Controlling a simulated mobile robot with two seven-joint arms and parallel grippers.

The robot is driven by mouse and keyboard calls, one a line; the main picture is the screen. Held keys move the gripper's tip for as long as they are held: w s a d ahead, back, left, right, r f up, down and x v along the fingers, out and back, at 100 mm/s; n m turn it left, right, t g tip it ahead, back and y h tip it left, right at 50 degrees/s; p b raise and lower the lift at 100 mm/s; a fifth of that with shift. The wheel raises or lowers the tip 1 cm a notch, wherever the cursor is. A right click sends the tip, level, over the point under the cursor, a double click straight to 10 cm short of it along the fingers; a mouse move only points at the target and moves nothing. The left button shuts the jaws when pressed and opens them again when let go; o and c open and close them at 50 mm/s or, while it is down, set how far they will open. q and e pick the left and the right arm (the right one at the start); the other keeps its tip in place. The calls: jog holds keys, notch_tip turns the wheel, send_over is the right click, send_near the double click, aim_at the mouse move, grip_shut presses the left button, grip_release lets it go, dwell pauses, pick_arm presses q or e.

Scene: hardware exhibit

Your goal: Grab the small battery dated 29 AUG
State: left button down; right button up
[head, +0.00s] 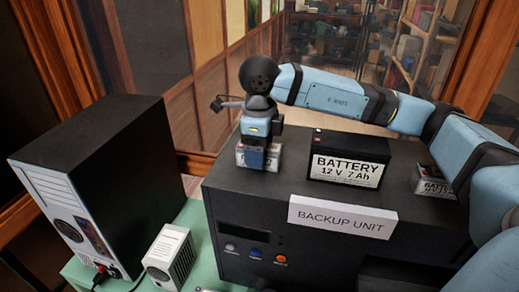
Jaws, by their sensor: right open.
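A small battery (242,156) with a pale label stands on the left end of the black backup unit's top. My right gripper (258,160) points down at this battery, open, and hides much of it. I cannot tell whether the fingers touch it. Another small battery (430,186) stands at the right end of the top, partly hidden by my right arm. The dates on both small batteries are too small or covered to read. My left gripper is not in view.
A larger black battery (349,170) marked 12 V 7 Ah stands between the small ones. The backup unit (230,205) has a sign (342,217) at its front edge. Left of it are a black computer tower (110,150) and a small white box (170,256) on a green surface.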

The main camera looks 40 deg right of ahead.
jog(key=shift+f, duration=0.7)
jog(key=c, duration=1.3)
jog(key=shift+c, duration=0.4)
jog(key=shift+r, duration=0.2)
